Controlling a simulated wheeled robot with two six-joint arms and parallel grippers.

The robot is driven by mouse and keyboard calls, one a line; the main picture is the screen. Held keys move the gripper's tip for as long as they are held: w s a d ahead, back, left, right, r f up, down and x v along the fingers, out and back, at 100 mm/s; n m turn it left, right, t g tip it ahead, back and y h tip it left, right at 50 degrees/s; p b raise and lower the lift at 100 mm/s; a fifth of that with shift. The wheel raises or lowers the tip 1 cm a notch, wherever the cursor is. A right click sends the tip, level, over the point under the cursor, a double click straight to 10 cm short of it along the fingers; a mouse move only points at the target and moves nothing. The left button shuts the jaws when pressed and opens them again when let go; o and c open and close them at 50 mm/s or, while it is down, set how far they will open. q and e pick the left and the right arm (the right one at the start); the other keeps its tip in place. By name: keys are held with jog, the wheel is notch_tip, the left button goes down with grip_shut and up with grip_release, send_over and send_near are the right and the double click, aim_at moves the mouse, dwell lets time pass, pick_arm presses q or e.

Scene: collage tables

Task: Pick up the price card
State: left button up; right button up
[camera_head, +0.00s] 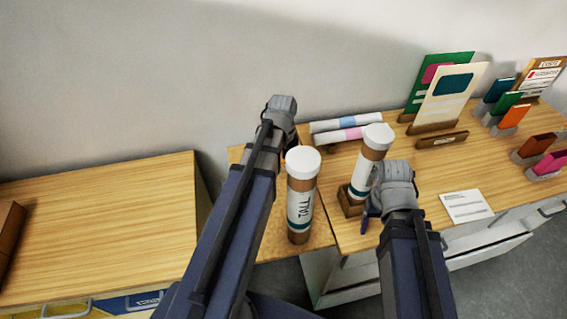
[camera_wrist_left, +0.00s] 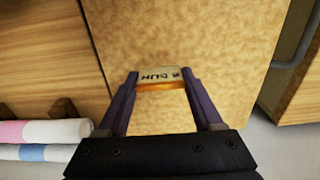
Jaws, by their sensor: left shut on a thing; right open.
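My left gripper (camera_wrist_left: 159,80) is shut on a small pale card with dark lettering and an orange lower edge, which I take as the price card (camera_wrist_left: 157,73). The card sits between the two fingertips in the left wrist view, over a tan speckled surface. In the head view the left arm reaches to the back of the tables, and its fingers and the card are hidden behind the wrist. My right gripper (camera_head: 371,214) is open beside a wooden stand (camera_head: 349,205) that holds a white-capped tube (camera_head: 367,168).
A tube marked TALL (camera_head: 302,200) stands close right of my left arm. Rolled papers (camera_head: 345,128) lie behind it. A white printed sheet (camera_head: 466,206) lies right of my right gripper. Card racks and upright boards (camera_head: 455,95) fill the back right. The left table (camera_head: 110,230) is mostly clear.

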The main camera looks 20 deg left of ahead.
aim_at(283, 162)
pick_arm(q)
notch_tip(283, 162, up, 9)
jog(key=p, duration=0.8)
jog(key=shift+r+p, duration=0.15)
jog(key=shift+p, duration=0.2)
